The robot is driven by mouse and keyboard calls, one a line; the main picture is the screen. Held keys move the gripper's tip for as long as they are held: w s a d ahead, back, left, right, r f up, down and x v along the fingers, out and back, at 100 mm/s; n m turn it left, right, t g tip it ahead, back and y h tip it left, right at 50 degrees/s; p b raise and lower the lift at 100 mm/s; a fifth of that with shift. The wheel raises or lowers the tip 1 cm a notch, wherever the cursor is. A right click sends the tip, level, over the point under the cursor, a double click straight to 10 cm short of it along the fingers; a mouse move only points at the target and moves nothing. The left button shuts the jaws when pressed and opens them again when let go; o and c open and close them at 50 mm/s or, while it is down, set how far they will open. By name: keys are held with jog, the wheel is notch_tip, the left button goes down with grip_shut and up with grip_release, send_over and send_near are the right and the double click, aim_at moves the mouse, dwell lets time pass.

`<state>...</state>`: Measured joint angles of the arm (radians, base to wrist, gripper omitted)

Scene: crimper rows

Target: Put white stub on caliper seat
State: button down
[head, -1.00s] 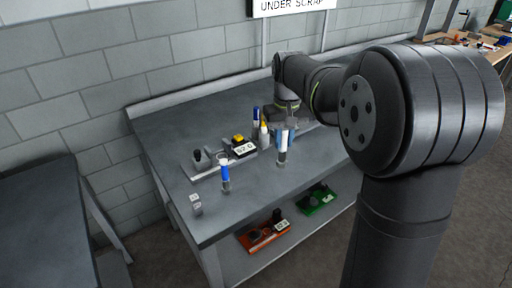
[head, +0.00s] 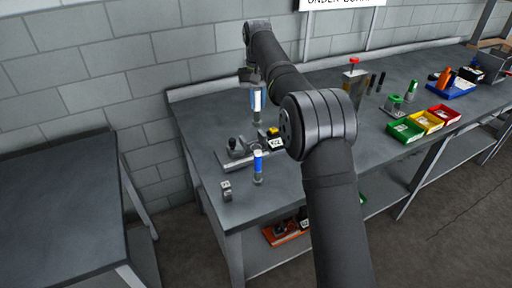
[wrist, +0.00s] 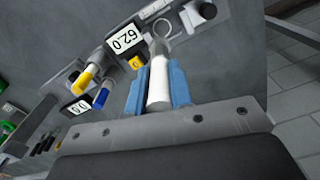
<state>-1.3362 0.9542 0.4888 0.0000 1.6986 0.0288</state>
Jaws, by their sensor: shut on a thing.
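My gripper (head: 257,100) is shut on the white stub (wrist: 158,82), with a blue finger on each side of it. The stub points away from the wrist and also shows between the fingers in the head view. It is held in the air above the bench, toward the back of the caliper fixture. The caliper fixture (head: 240,160) lies on the bench, with a dark knob and a display (head: 277,143). In the wrist view the display (wrist: 126,39) reads 62.0, upside down. A thin ring (wrist: 162,28) shows beyond the stub's tip. I cannot tell which part is the seat.
Small pale blocks (head: 226,190) lie near the front left edge. Yellow and blue markers (wrist: 101,97) are beside the display. Coloured bins (head: 425,121) stand at the right.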

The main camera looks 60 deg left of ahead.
aim_at(256, 118)
jog(key=shift+s+a+f, duration=0.15)
jog(key=shift+f, duration=0.2)
notch_tip(256, 118, down, 9)
jog(key=shift+f, duration=0.1)
jog(key=shift+f, duration=0.1)
jog(key=c, duration=1.3)
grip_release()
jog(key=shift+f, duration=0.1)
notch_tip(256, 118, up, 12)
jog(key=shift+r, duration=0.2)
notch_tip(256, 118, down, 12)
jog(key=shift+r, duration=1.35)
